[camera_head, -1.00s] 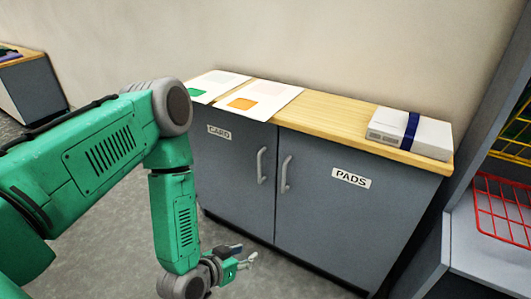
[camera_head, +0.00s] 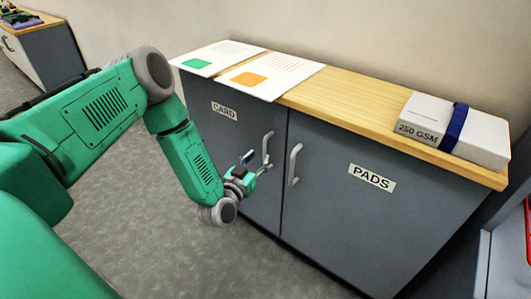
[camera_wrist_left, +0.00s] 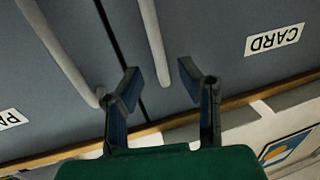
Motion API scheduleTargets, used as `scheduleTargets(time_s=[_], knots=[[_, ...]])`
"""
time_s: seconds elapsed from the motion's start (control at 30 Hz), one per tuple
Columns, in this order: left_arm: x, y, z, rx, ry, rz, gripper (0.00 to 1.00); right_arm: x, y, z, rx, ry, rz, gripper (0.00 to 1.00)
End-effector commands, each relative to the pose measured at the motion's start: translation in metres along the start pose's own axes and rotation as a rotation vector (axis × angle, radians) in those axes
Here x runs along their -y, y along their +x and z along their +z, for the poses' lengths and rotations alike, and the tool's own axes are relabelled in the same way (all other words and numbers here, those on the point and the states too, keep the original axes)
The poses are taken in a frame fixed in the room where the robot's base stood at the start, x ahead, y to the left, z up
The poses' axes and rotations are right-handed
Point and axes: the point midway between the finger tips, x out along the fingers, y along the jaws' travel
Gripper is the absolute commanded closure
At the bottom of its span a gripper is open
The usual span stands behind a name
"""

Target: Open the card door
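The card door (camera_head: 240,185) is the grey left door of the cabinet, with a CARD label (camera_head: 224,111). It looks closed, flush with the PADS door. Its pale upright bar handle (camera_head: 267,146) is near the seam between the doors. My left gripper (camera_head: 258,162) is at the lower part of this handle. In the left wrist view the gripper (camera_wrist_left: 160,72) is open, and the handle (camera_wrist_left: 152,38) reaches between its dark fingertips, with gaps on both sides. My right gripper is in neither view.
The PADS door (camera_head: 370,220) has its own handle (camera_head: 295,165) close to the right. On the wooden top (camera_head: 345,105) lie printed sheets (camera_head: 265,78) and a white strapped pack (camera_head: 455,128). Another cabinet (camera_head: 45,55) stands far left. The floor in front is clear.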

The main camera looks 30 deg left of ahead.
Motion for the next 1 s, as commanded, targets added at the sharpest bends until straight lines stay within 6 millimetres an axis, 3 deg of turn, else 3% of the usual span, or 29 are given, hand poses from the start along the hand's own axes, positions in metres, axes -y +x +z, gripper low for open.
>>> scheduleTargets(time_s=[0.1, 0.3, 0.67, 0.77, 0.8, 1.0], knots=[[0.001, 0.022, 0.002, -0.003, 0.001, -0.002, 0.67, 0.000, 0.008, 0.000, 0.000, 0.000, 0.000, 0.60], [0.000, 0.045, 0.001, 0.000, 0.001, -0.001, 0.67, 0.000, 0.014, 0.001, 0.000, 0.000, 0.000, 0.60], [0.000, 0.050, 0.000, 0.001, 0.000, -0.001, 0.67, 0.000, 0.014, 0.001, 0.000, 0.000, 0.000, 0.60], [0.000, 0.050, 0.000, 0.001, 0.000, -0.001, 0.96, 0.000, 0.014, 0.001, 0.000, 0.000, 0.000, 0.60], [0.000, 0.050, 0.000, 0.002, 0.000, -0.001, 1.00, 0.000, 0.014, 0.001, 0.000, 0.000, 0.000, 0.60], [0.000, 0.050, 0.000, 0.002, 0.001, 0.000, 1.00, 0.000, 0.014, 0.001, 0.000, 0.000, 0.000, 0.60]])
